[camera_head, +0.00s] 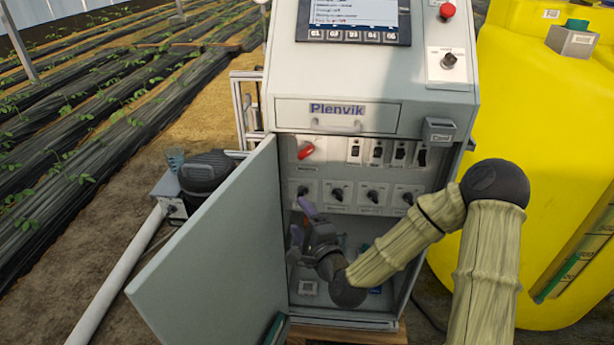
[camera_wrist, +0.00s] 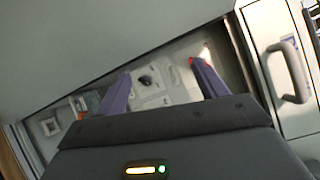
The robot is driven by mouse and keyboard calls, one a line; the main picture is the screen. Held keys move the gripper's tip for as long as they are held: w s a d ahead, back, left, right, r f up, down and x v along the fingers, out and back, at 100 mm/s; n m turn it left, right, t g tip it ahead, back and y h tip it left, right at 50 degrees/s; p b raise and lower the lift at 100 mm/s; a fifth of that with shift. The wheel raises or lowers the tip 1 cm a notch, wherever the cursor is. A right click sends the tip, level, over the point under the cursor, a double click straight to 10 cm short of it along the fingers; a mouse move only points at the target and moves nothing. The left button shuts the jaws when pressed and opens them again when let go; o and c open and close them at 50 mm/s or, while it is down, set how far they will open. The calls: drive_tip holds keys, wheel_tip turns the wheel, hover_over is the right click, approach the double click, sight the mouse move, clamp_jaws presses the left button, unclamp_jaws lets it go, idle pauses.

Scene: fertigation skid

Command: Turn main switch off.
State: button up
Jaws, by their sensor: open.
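The main switch has a red handle (camera_head: 306,151) at the upper left of the panel inside the open cabinet (camera_head: 370,118). The handle is tilted, its right end higher. In the wrist view a small bit of red (camera_wrist: 191,61) shows by the tip of the right finger, mostly hidden. My gripper (camera_head: 303,221) is open and empty in front of the lower left of the panel, below the red handle and apart from it. Its two purple fingers (camera_wrist: 160,70) also show in the wrist view, spread apart and pointing at the panel.
The cabinet door (camera_head: 215,250) stands open at the left, close to my gripper. Several black breakers (camera_head: 376,153) and a row of black rotary knobs (camera_head: 373,196) share the panel. A drawer with a handle (camera_head: 338,125) is above. A yellow tank (camera_head: 530,120) stands at right.

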sight(306, 155)
drive_tip(key=d+m+t+h, duration=0.1)
drive_tip(key=m, duration=0.2)
drive_tip(key=w+d+m+t+h+b, duration=0.1)
drive_tip(key=d+m+t, duration=0.1)
drive_tip(key=m, duration=0.1)
drive_tip(key=d+r+m+t+h+b, duration=0.1)
drive_tip(key=m+t, duration=0.1)
drive_tip(key=m, duration=0.1)
drive_tip(key=shift+w+d+h, duration=0.2)
drive_tip(key=shift+w+h, duration=0.15)
drive_tip(key=shift+h, duration=0.05)
drive_tip(key=shift+a, duration=0.1)
drive_tip(key=x, duration=1.7)
drive_tip(key=shift+f, duration=0.15)
drive_tip(key=shift+w, duration=0.3)
drive_tip(key=shift+s, duration=0.1)
drive_tip(key=shift+a, duration=0.1)
drive_tip(key=c, duration=1)
